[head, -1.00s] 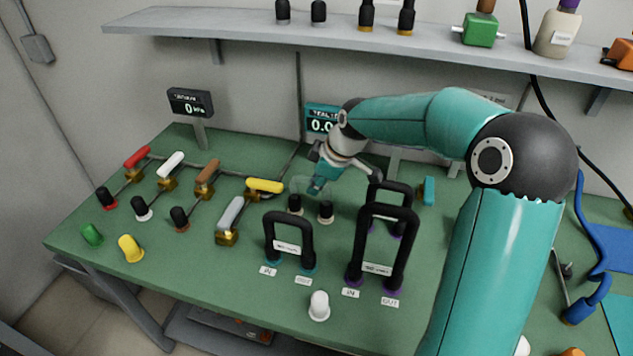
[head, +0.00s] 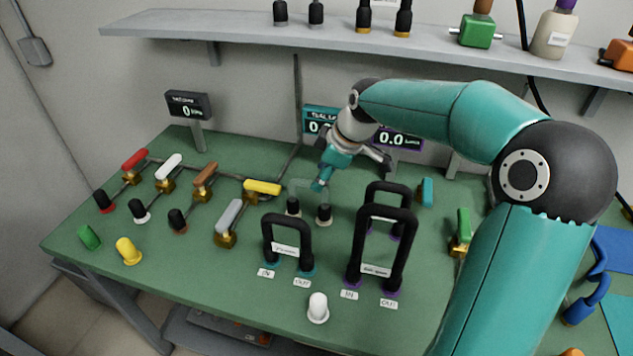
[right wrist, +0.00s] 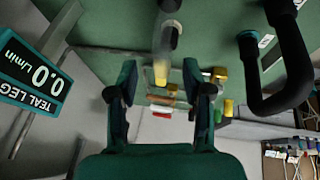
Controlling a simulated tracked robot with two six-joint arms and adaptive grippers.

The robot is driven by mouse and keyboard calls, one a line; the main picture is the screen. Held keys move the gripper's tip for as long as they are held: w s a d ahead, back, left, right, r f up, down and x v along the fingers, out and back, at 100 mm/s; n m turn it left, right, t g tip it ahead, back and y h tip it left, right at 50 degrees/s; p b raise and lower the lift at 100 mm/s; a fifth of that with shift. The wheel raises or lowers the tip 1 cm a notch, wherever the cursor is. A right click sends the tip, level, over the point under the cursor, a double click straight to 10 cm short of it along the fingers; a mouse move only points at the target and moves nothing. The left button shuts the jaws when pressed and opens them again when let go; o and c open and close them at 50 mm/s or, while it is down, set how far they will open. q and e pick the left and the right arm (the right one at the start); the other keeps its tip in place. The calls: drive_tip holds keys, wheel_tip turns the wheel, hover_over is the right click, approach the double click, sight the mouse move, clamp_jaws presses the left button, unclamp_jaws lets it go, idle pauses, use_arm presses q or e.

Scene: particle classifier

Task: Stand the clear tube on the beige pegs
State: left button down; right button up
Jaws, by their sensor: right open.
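The clear tube (head: 309,182) is a faint see-through arch in the head view. It stands upright over the two beige pegs (head: 293,207), whose black tops show. Its lower ends appear to meet the pegs; how far they sit down cannot be told. My right gripper (head: 342,172) is open just behind and to the right of the tube, with one teal fingertip close to its right shoulder. In the right wrist view the open fingers (right wrist: 163,92) are spread wide, with nothing clearly clamped between them. My left gripper is out of view.
Black U-tubes (head: 286,222) stand on teal and purple pegs to the front and right. A row of coloured valves (head: 205,178) lies to the left. Displays (head: 395,138) stand behind, under a shelf (head: 240,25). A white cap (head: 318,308) stands at the front.

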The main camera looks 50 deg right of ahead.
drive_tip(key=v, duration=0.6)
drive_tip(key=shift+r, duration=0.35)
drive_tip(key=shift+s, duration=0.15)
